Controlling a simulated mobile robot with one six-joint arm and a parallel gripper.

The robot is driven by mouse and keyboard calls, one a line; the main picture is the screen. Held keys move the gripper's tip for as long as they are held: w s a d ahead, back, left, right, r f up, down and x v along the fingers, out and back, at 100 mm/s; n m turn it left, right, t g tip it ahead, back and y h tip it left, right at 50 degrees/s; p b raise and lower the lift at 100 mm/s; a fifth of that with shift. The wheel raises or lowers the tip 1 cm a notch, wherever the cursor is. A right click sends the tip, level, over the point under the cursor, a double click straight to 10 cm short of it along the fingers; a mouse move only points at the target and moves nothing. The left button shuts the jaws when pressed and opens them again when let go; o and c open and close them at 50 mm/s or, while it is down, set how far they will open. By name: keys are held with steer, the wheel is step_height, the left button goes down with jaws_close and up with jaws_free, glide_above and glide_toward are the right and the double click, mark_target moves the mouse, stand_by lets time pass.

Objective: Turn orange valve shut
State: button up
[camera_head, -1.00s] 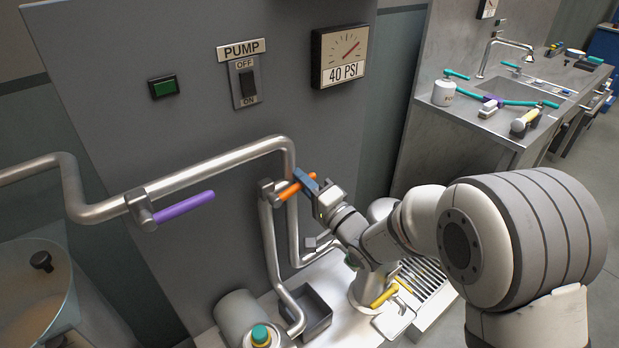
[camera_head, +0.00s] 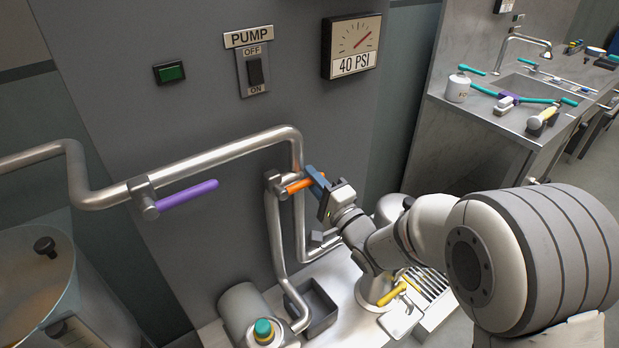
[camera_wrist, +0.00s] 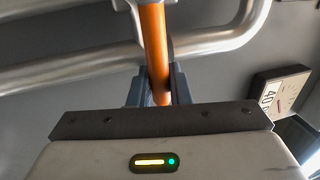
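The orange valve handle (camera_head: 298,186) sticks out to the right, tilted slightly up, from its valve body (camera_head: 273,181) on the metal pipe. My gripper (camera_head: 317,181) is at the handle's free end, with blue-grey fingers. In the wrist view the orange handle (camera_wrist: 156,50) runs down between the two fingers of my gripper (camera_wrist: 160,88). The fingers sit close against both sides of it and look shut on it. The handle's tip shows between them, just above the dark gripper plate.
A purple valve handle (camera_head: 188,196) is on the pipe to the left. A yellow handle (camera_head: 392,295) is below my arm. The pump switch (camera_head: 254,72) and 40 PSI gauge (camera_head: 351,46) are on the panel above. A grey box (camera_head: 322,312) and teal-capped canister (camera_head: 263,328) stand below.

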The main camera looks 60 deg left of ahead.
steer(key=o, duration=0.4)
steer(key=shift+s, duration=0.25)
steer(key=shift+a, duration=0.1)
steer(key=v, duration=0.7)
steer(key=shift+d+b, duration=0.35)
steer(key=shift+d, duration=0.1)
steer(key=shift+f, duration=0.1)
